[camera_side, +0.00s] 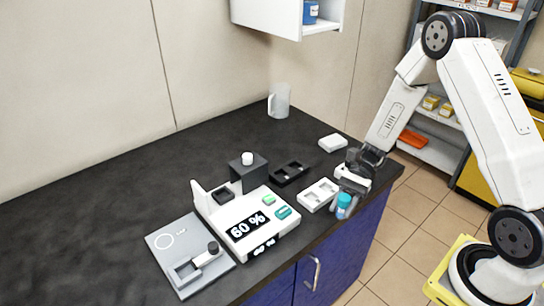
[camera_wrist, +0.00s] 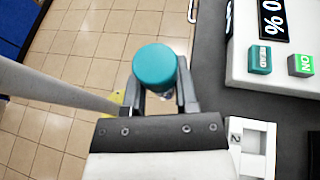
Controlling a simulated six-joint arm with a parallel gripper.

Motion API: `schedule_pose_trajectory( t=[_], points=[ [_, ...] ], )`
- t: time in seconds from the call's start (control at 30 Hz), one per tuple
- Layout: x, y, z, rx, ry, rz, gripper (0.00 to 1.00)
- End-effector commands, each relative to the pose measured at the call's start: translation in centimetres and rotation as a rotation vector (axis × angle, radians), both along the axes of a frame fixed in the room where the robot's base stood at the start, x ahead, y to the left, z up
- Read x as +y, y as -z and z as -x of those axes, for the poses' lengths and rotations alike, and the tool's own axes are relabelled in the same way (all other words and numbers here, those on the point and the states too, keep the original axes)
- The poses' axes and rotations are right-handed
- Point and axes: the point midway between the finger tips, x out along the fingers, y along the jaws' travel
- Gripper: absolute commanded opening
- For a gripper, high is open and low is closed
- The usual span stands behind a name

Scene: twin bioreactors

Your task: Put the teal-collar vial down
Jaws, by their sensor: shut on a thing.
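My gripper (camera_side: 350,186) is shut on the teal-collar vial (camera_side: 344,203), near the counter's front edge. In the wrist view the vial's round teal top (camera_wrist: 155,67) sits between the two fingers (camera_wrist: 158,88), with floor tiles behind it. The vial looks roughly upright; the fingers hide much of its body. A white two-well holder (camera_side: 319,195) lies on the counter just left of the vial. It also shows in the wrist view (camera_wrist: 262,140), right of the gripper, partly cut off and marked "2". The vial is apart from its wells.
A white device (camera_side: 236,219) reading "60 %" stands left of the holder, with READ (camera_wrist: 260,59) and ON buttons. Behind are a black holder (camera_side: 289,173), a dark block (camera_side: 240,172) with a white knob, a white block (camera_side: 333,142) and a jug (camera_side: 282,102). The left counter (camera_side: 90,215) is clear.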

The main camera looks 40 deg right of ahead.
Motion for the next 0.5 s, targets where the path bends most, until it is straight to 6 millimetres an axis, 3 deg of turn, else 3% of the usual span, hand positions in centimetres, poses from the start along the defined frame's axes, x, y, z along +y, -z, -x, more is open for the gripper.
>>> schedule_pose_trajectory(
  t=[0.5],
  points=[
    [-1.8,-0.7,-6.3,0.001,0.584,0.000,0.00]
  ],
)
